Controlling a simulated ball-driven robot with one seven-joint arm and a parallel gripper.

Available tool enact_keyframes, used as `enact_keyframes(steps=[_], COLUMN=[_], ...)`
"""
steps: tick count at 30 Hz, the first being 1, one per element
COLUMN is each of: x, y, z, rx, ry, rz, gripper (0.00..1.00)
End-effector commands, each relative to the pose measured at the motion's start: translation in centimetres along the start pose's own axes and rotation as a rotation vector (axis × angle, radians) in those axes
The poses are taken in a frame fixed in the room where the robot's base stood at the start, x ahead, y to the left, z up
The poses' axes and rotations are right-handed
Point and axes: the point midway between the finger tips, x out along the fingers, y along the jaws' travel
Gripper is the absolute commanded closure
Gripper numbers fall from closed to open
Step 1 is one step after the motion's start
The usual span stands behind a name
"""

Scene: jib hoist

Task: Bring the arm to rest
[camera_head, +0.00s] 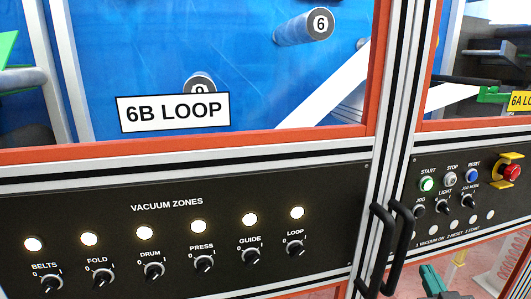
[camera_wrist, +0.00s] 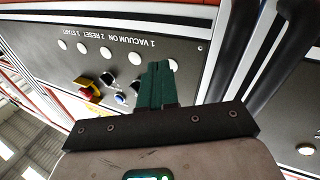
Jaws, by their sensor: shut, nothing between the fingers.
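Behind the fingers lies the dark control panel (camera_wrist: 185,50), seen upside down. The fingers appear apart from the panel, but the exact gap cannot be told. The rest of my arm is out of the head view.
Black door handles (camera_head: 375,245) stand out close left of my gripper. The right panel has a lit green start button (camera_head: 427,184), a blue reset button (camera_head: 471,175) and a red emergency stop (camera_head: 511,172). The vacuum zones panel (camera_head: 180,235) has several lit lamps above knobs.

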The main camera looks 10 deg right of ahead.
Motion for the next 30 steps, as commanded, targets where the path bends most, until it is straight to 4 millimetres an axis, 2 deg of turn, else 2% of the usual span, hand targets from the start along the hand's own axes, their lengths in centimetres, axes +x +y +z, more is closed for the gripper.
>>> enact_keyframes(steps=[1, 5, 6, 8, 9, 13, 15, 18, 21, 25, 30], x=[-1.1, -4.9, -6.5, -9.2, -11.1, -18.1, -21.8, -26.1, -29.0, -30.7, -30.7], y=[-1.1, -3.6, -4.3, -5.3, -5.9, -7.2, -7.5, -7.6, -7.4, -7.2, -7.2], z=[2.8, 9.4, 11.3, 13.9, 15.5, 19.7, 21.1, 22.2, 22.6, 22.8, 22.8], rx=[0.011, 0.029, 0.029, 0.027, 0.022, -0.004, -0.026, -0.056, -0.078, -0.093, -0.093], ry=[-0.116, -0.416, -0.51, -0.65, -0.742, -1.036, -1.175, -1.335, -1.441, -1.502, -1.502], rz=[-0.027, -0.095, -0.116, -0.151, -0.174, -0.251, -0.287, -0.327, -0.354, -0.368, -0.368], gripper=[1.0, 1.0, 1.0, 1.0, 1.0, 1.0, 1.0, 1.0, 1.0, 1.0, 1.0])
